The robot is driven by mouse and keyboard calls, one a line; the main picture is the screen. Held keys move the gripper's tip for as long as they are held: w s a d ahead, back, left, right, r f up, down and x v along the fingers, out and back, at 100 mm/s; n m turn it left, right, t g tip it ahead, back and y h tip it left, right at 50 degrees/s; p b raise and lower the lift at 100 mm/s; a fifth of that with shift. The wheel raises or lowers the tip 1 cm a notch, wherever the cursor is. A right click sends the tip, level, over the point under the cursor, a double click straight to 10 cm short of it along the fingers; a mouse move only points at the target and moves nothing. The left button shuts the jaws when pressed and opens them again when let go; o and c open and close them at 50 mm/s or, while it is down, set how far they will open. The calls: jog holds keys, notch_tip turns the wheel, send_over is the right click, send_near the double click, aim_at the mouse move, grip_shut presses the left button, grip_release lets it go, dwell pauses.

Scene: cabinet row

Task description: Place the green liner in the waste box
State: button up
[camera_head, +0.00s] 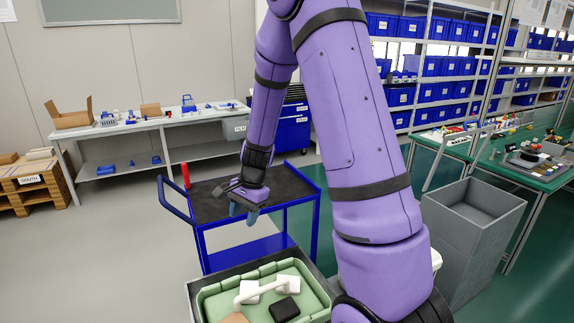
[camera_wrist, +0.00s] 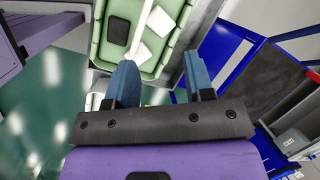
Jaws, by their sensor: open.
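The light green liner (camera_head: 213,305) sits inside a dark grey open container at the bottom of the head view, partly cut off. It has a white bar handle across it and holds white blocks, a black block and a brown piece. The liner also shows at the top of the wrist view (camera_wrist: 101,32). My gripper (camera_head: 244,213) is open and empty, pointing down above and beyond the liner. In the wrist view its two blue fingers (camera_wrist: 160,82) are apart, with the liner ahead of them. A tall open grey bin (camera_head: 455,240), possibly the waste box, stands at right and looks empty.
A blue cart (camera_head: 208,204) with a dark top stands behind the liner, with a red cylinder (camera_head: 185,176) at its corner. A long workbench (camera_head: 160,124) lines the back wall. A green-topped table (camera_head: 525,175) is behind the grey bin. Floor at left is clear.

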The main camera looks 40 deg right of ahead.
jog(key=s+a+r+n+t+h, duration=0.1)
jog(key=s+a+r+n, duration=0.3)
jog(key=r, duration=0.5)
jog(key=s+a+r+n+t, duration=0.1)
jog(key=s+a+r+n, duration=0.1)
jog(key=s+r+n, duration=0.5)
jog(key=s+r+n+t+h, duration=0.1)
jog(key=s+r, duration=0.3)
jog(key=s, duration=0.3)
jog(key=s+a+r+n+t+h, duration=0.1)
jog(key=s+r+n, duration=0.1)
jog(key=s+r, duration=0.3)
jog(key=shift+s+r, duration=0.3)
jog(key=shift+s, duration=0.75)
jog(key=shift+c, duration=0.4)
